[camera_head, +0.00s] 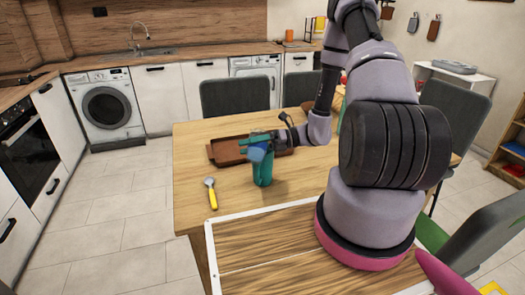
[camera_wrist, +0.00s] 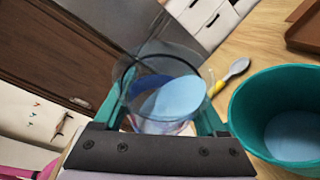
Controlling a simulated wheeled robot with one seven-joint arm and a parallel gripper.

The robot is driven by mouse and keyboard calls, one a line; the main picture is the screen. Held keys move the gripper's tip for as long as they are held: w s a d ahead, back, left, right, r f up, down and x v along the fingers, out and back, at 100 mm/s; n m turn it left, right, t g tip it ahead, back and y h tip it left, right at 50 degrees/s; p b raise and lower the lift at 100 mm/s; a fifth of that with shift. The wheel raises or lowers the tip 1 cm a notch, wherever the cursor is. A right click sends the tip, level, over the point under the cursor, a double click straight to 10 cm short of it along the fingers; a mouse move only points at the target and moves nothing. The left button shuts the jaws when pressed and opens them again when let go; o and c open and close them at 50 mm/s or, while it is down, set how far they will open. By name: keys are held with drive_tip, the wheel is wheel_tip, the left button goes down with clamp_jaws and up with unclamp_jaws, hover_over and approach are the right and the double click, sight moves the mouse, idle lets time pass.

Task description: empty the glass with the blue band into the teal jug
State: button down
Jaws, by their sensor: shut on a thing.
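My gripper (camera_head: 254,143) is shut on a clear glass with a blue band (camera_wrist: 165,88), its teal fingers on either side of it. In the head view the glass (camera_head: 257,154) appears tilted, in front of the upper part of the teal jug (camera_head: 263,174). In the wrist view a pale blue liquid surface shows inside the glass. The teal jug (camera_wrist: 262,88) is to the right of the glass in that view, its mouth open, with a pale blue patch at its bottom that looks like liquid. The jug stands upright on the table.
A spoon with a yellow handle (camera_head: 211,194) lies left of the jug on the wooden table (camera_head: 190,165). A brown tray (camera_head: 222,150) lies behind the jug. A dark chair (camera_head: 235,97) stands at the far side. The table's left edge is close to the spoon.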

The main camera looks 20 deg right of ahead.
drive_tip(key=shift+f+m+y, duration=0.25)
drive_tip(key=shift+m+y, duration=0.05)
drive_tip(key=shift+m, duration=0.3)
idle(0.5)
drive_tip(key=shift+w+r+m+y, duration=0.1)
drive_tip(key=shift+r+m+y, duration=0.35)
drive_tip(key=shift+m, duration=0.25)
idle(0.6)
drive_tip(key=shift+w+d+r+m+y, duration=0.25)
drive_tip(key=shift+w+d+r+m, duration=0.2)
drive_tip(key=shift+w+m, duration=0.35)
idle(0.6)
drive_tip(key=shift+f+m+y, duration=0.3)
drive_tip(key=shift+m, duration=0.6)
idle(0.5)
drive_tip(key=shift+w+d+r+m+p, duration=0.1)
drive_tip(key=shift+m+p, duration=0.2)
